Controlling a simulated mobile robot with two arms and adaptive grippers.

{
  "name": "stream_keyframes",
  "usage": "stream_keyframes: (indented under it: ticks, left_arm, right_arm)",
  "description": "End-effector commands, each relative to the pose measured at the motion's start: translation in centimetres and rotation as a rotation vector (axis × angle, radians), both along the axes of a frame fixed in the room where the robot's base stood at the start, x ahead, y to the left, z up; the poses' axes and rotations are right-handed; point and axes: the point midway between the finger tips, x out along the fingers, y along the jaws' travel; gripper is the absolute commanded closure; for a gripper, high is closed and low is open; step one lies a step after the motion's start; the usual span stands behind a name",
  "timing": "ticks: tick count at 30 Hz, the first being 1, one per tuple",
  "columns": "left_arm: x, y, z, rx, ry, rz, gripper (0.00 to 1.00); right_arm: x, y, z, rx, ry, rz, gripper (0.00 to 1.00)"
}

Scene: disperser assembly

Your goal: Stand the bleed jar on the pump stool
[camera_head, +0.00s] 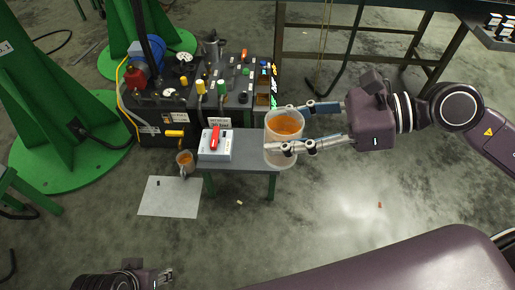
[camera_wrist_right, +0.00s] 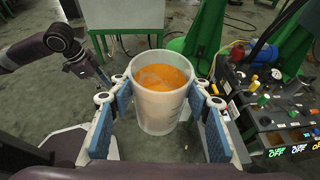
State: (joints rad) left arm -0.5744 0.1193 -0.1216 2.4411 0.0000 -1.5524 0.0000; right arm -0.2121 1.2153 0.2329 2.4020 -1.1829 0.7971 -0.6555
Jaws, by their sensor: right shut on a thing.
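The bleed jar (camera_head: 285,127) is a translucent, open-topped jar with orange fluid. My right gripper (camera_head: 303,127) is shut on it, one finger on each side. In the right wrist view the jar (camera_wrist_right: 160,95) stands upright between the blue finger pads. The pump stool (camera_head: 250,161) has a grey top and green legs. In the head view the jar overlaps the stool's right end; I cannot tell whether its base touches the top. My left gripper (camera_head: 166,275) is low at the left, away from the stool; its opening is unclear.
A white box with a red handle (camera_head: 214,143) sits on the stool's left part. A small cup of orange fluid (camera_head: 185,160) is left of the stool, above a white sheet (camera_head: 168,197). A black pump unit (camera_head: 160,108) with valves stands behind. Floor at right is mostly clear.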

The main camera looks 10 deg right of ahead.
Motion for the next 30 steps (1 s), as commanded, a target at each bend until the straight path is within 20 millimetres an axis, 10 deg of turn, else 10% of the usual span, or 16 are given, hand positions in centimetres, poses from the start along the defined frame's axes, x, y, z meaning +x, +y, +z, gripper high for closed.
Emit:
stream_keyframes:
  ticks: [30]
  left_arm:
    - [0.0, 0.0, 0.0, 0.000, -0.001, 0.000, 0.64]
  right_arm:
    - [-2.7, 4.0, 2.0, -0.003, 0.000, 0.159, 0.83]
